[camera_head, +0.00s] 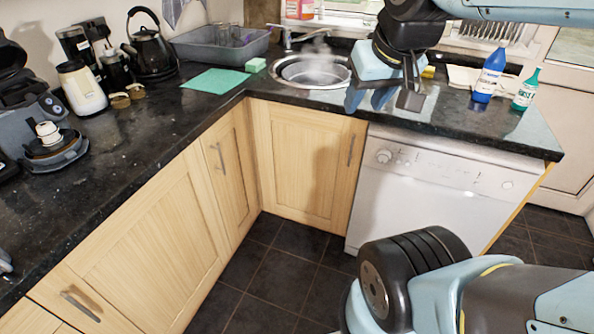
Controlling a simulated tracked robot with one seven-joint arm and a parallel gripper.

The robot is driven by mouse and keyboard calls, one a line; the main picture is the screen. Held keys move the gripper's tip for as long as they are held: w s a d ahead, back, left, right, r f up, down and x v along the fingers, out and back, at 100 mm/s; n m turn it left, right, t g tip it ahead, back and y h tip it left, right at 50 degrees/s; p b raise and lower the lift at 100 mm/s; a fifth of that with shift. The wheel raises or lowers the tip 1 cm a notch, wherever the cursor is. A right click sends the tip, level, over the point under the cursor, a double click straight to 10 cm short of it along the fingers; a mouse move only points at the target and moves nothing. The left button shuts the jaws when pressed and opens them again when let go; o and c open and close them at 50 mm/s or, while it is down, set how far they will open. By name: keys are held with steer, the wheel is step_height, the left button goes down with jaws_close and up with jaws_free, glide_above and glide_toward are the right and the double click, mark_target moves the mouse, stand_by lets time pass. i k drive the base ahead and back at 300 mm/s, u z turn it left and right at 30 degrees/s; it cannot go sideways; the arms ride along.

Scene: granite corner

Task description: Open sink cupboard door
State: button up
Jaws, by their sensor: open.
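The sink cupboard door (305,165) is a pale wood panel under the worktop, below the round metal sink (318,74). It looks closed, flush with its frame. Its slim vertical metal handle (351,150) is at the upper right edge of the door, beside the dishwasher. My gripper (390,98) is at the top of the view, in front of the worktop just right of the sink. It is open, with nothing seen between its fingers, and appears above the handle and to its right. It is apart from the handle.
A white dishwasher (435,195) adjoins the door on the right. Another wood door (228,170) meets it at the left corner. Bottles (490,75) stand on the worktop at right. The dark tiled floor (285,275) is clear in front of the door.

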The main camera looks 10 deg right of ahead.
mark_target(309, 161)
steer(key=z, duration=1.3)
steer(key=i, duration=0.1)
steer(key=u, duration=2.6)
steer(key=k, duration=1.3)
steer(key=z, duration=0.8)
steer(key=i, duration=0.95)
